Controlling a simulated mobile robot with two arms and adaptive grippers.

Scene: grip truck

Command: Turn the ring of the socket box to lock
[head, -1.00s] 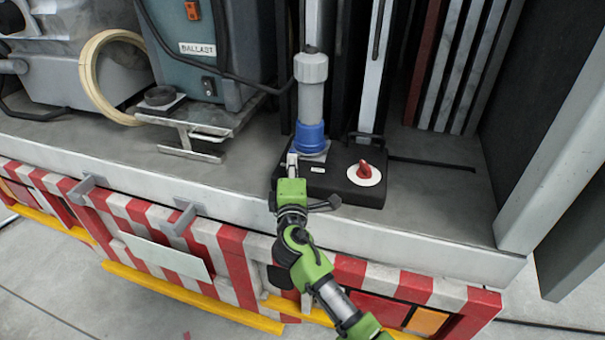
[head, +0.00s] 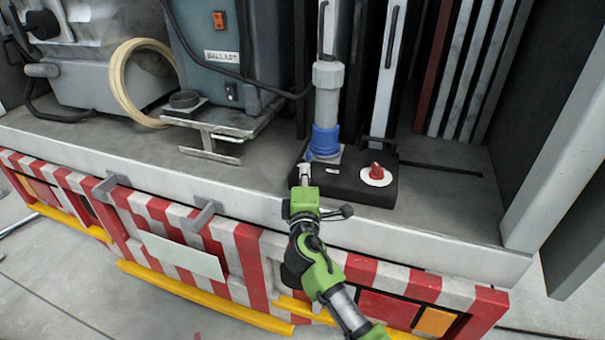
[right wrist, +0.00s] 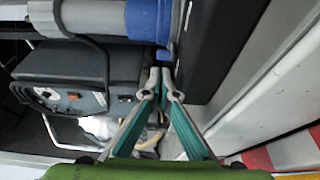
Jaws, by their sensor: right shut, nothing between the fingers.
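The black socket box (head: 345,188) sits at the front edge of the truck's deck. Its blue ring (head: 324,141) is at the base of an upright grey plug (head: 327,92). A red knob (head: 376,171) on a white disc is on the box's top, right of the ring. My right gripper (head: 304,170) is shut and empty, at the box's left front corner, just below and left of the ring. In the right wrist view its fingertips (right wrist: 160,73) meet just beside the blue ring (right wrist: 164,20); contact cannot be told. My left gripper is not in view.
A ballast unit (head: 215,45) with a cable and a metal bracket (head: 215,140) stands left of the socket box. Upright panels (head: 480,70) stand behind to the right. The deck's front lip (head: 420,240) runs below the box. Bare deck lies right of the box.

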